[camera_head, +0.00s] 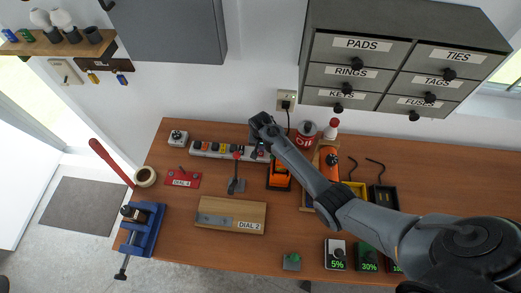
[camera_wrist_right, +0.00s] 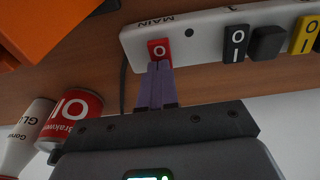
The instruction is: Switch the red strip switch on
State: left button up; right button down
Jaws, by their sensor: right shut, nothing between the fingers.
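The white power strip (camera_head: 226,152) lies along the back of the workbench. In the right wrist view, the strip (camera_wrist_right: 195,31) shows the word MAIN and a red switch (camera_wrist_right: 159,46) at its end, with an O mark visible. My right gripper (camera_head: 256,154) is at the strip's right end in the head view and largely hides the red switch there. In the wrist view, the shut, empty right fingers (camera_wrist_right: 160,68) are at the red switch's near edge and cover its lower part. I cannot tell whether they press it. My left gripper is not in view.
A black switch (camera_wrist_right: 235,43) and a yellow one (camera_wrist_right: 304,34) sit farther along the strip. An orange object (camera_head: 279,176) and a red can (camera_head: 307,131) stand close to the right gripper. A wooden DIAL 2 board (camera_head: 231,210) lies in front.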

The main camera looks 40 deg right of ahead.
jog(key=r+p, duration=0.2)
jog(key=r, duration=0.1)
jog(key=shift+w, duration=0.2)
notch_tip(320, 180, up, 3)
jog(key=p, duration=0.3)
jog(key=shift+r+p, duration=0.1)
jog(key=shift+p, duration=0.2)
